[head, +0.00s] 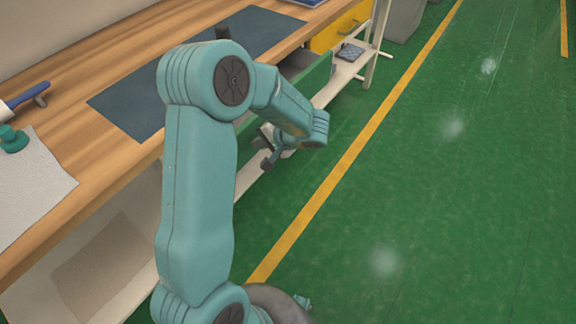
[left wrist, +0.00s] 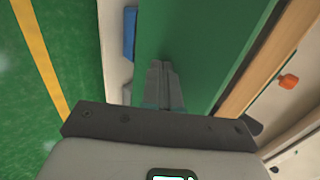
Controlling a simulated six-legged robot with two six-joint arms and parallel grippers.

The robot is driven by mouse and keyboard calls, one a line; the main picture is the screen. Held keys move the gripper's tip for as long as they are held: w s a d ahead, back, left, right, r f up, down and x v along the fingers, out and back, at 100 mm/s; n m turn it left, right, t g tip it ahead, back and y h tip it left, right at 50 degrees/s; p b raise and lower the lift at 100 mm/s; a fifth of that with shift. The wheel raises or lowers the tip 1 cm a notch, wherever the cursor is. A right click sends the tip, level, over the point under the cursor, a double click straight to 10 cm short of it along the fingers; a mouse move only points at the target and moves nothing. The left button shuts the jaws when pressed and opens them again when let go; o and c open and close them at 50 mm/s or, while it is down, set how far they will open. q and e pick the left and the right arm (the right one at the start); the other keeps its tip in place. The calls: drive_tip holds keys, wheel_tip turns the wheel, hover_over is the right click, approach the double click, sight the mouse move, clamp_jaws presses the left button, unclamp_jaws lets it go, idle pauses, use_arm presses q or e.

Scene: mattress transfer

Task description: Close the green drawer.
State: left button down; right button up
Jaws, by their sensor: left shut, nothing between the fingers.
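The green drawer (head: 314,84) is under the wooden workbench's front edge in the head view. Its front stands out from the bench, with a grey gap behind it, so it is partly open. In the left wrist view the green drawer front (left wrist: 205,40) fills the upper middle. My left gripper (head: 268,160) is low beside the bench, in front of the drawer, partly hidden by my own arm. In the left wrist view its fingers (left wrist: 162,68) are together and empty, over the green front; I cannot tell whether they touch it. My right gripper is not in view.
The wooden workbench (head: 110,72) carries a dark mat (head: 130,105), a grey cloth (head: 35,185) and a blue-handled tool. A yellow drawer (head: 335,30) is farther along. A low shelf (head: 335,82) runs beneath. The green floor at right is clear.

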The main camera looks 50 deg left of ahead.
use_arm(q)
drive_tip(key=a+b, duration=0.1)
drive_tip(key=a, duration=0.2)
drive_tip(key=s+a+b, duration=0.1)
drive_tip(key=a, duration=0.2)
drive_tip(key=s+a+b, duration=0.1)
drive_tip(key=a, duration=0.3)
drive_tip(key=shift+s, duration=0.2)
drive_tip(key=shift+a+r, duration=0.15)
drive_tip(key=shift+a, duration=0.15)
drive_tip(key=shift+s+a+r, duration=0.1)
